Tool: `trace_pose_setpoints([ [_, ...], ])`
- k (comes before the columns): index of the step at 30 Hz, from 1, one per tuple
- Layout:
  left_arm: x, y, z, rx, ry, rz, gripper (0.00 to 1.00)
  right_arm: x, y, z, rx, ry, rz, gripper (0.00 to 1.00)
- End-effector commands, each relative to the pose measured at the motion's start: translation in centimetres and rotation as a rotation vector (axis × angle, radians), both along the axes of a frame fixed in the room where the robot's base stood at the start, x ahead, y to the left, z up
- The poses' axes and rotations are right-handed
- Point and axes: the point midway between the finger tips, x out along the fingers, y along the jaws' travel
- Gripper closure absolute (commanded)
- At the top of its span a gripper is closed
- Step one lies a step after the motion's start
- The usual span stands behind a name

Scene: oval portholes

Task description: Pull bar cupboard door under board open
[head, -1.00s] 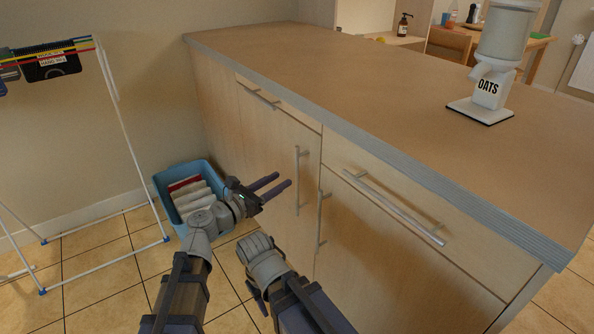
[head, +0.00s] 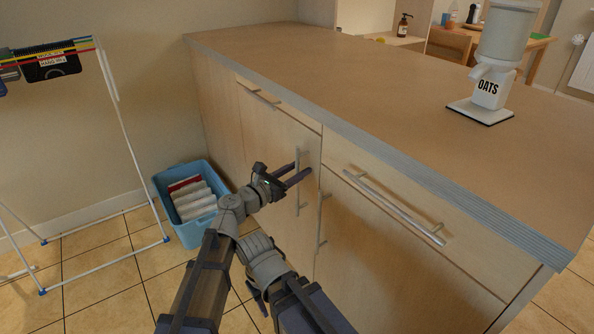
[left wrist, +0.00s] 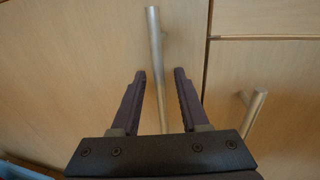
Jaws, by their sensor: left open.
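The left cupboard door (head: 270,155) under the board (head: 330,75) is shut and has a vertical metal bar handle (head: 298,200). The handle also shows in the left wrist view (left wrist: 153,40), running up between the fingers. My left gripper (head: 303,171) is open, with its fingertips at the handle's upper part. In the wrist view the gripper (left wrist: 160,75) has one finger on each side of the bar, with gaps on both sides. My right gripper (head: 262,300) is low in front of the cupboard; its fingers are partly hidden, so I cannot tell its state.
A second vertical bar handle (head: 321,220) is close by on the right door. Drawers above have horizontal bars (head: 395,208). A blue basket (head: 190,228) with rolled cloths stands on the floor at left, beside a drying rack (head: 130,140). An oats dispenser (head: 490,85) stands on the board.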

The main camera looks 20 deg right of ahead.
Motion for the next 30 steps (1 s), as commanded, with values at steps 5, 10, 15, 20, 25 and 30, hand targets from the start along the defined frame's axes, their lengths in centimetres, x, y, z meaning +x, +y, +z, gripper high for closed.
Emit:
trace_pose_setpoints([
  [5,-0.01,0.03,0.0,0.0,0.0,0.0,0.68,0.0,0.0,0.0,0.0,0.0,0.0,0.5],
  [10,-0.01,0.04,0.0,0.0,0.0,0.0,0.87,0.0,0.0,0.0,0.0,0.0,0.0,0.5],
  [15,-0.01,0.04,0.0,0.0,0.0,0.0,1.0,0.0,0.0,0.0,0.0,0.0,0.0,0.5],
  [20,-0.01,0.04,0.0,0.0,0.0,0.0,1.0,0.0,0.0,0.0,0.0,0.0,0.0,0.5],
  [25,-0.02,0.05,0.0,0.0,0.0,0.0,1.0,0.0,0.0,0.0,0.0,0.0,0.0,0.5],
  [30,-0.02,0.05,0.0,0.0,0.0,0.0,1.0,0.0,0.0,0.0,0.0,0.0,0.0,0.5],
])
